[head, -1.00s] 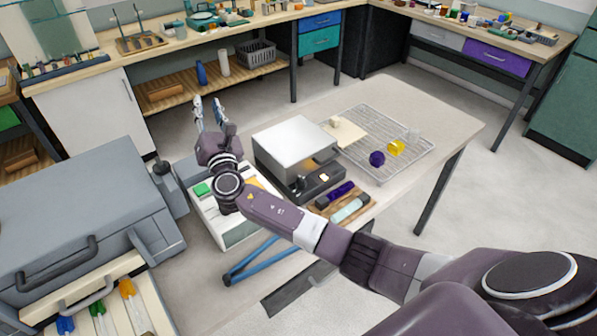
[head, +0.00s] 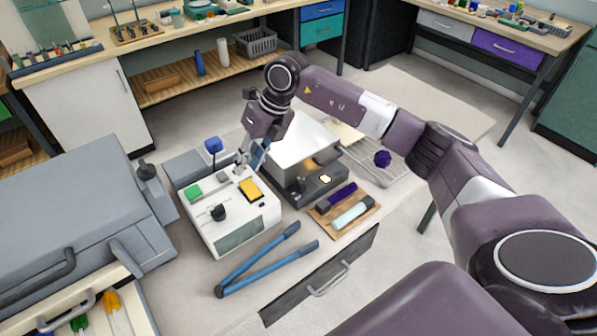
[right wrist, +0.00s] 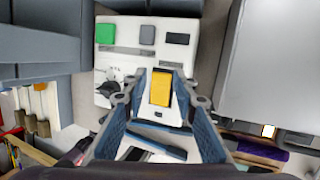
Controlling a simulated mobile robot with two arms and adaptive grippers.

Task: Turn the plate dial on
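The plate (head: 300,140) has a pale square top on a dark base. A dark round dial (head: 301,185) sits on the base's front panel beside a small lit spot (head: 326,179). I cannot read the dial's setting. My right gripper (head: 250,163) is open and empty, pointing down left of the plate, above a white box (head: 240,222). In the right wrist view its fingers (right wrist: 158,100) are spread on either side of the box's yellow button (right wrist: 161,89). Only the plate's pale top (right wrist: 270,70) and part of its front show there. My left gripper is not in view.
The white box also carries a green button (head: 193,191) and a black knob (head: 218,212). A wooden tray (head: 345,218) with a purple and a pale cylinder lies before the plate. A blue-handled tool (head: 265,260) lies in front.

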